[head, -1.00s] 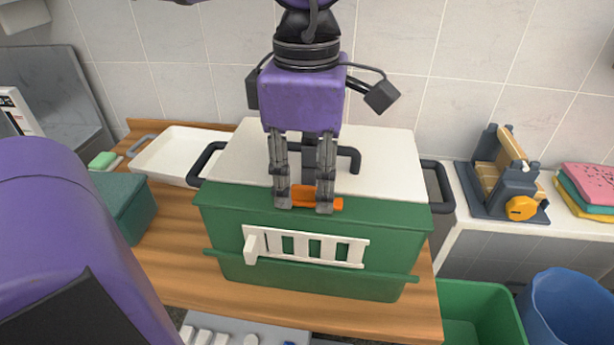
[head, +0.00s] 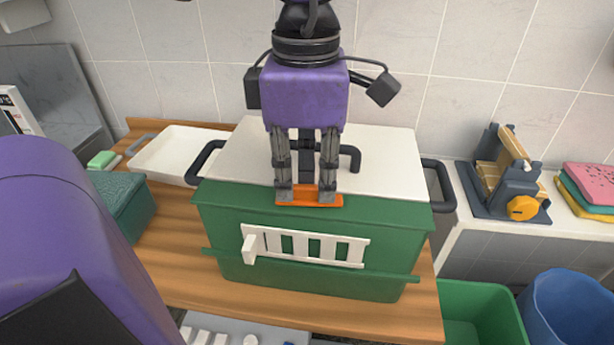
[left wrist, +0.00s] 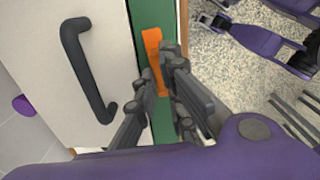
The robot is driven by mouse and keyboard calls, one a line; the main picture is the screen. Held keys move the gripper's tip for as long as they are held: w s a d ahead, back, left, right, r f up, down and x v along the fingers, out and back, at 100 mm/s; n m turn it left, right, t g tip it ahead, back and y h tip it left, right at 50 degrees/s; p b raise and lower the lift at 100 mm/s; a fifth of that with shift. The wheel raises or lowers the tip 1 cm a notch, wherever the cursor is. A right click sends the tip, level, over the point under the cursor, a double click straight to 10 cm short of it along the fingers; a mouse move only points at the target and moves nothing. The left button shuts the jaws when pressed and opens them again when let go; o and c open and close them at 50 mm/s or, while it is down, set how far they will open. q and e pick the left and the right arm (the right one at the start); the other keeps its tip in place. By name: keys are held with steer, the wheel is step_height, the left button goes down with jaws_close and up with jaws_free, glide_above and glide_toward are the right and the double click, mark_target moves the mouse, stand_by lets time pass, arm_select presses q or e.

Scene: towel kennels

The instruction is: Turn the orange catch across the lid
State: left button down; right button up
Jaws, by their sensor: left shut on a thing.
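The orange catch (head: 310,198) lies on the green front rim of the green box (head: 215,215), along the front edge of the white lid (head: 390,160). My left gripper (head: 306,196) comes down from above, its two fingers at the catch and shut on it. In the left wrist view the catch (left wrist: 153,50) runs along the green strip beside the lid (left wrist: 50,100), and the fingers (left wrist: 160,72) partly hide its near end.
A dark handle (head: 350,158) stands on the lid behind the fingers. A white slatted rack (head: 310,248) is on the box front. A white tray (head: 180,152) lies at left; a dark device with a yellow knob (head: 522,208) stands at right. Green and blue bins sit lower right.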

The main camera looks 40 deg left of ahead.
arm_select(q)
steer(key=shift+n, duration=0.8)
steer(key=n+b, duration=0.1)
steer(key=n, duration=0.2)
steer(key=shift+d+n+b, duration=0.1)
steer(key=shift+n+b, duration=0.2)
steer(key=shift+b, duration=0.1)
steer(key=shift+n+b, duration=0.3)
steer(key=shift+n, duration=0.6)
steer(key=n+b, duration=0.1)
steer(key=n, duration=0.3)
steer(key=shift+d+n, duration=0.1)
steer(key=shift+n, duration=0.2)
steer(key=n+b, duration=0.1)
steer(key=n, duration=0.3)
steer(key=shift+d, duration=0.1)
steer(key=shift+n+b, duration=0.35)
steer(key=shift+n, duration=0.35)
steer(key=c, duration=1.8)
jaws_free()
steer(key=shift+c, duration=0.2)
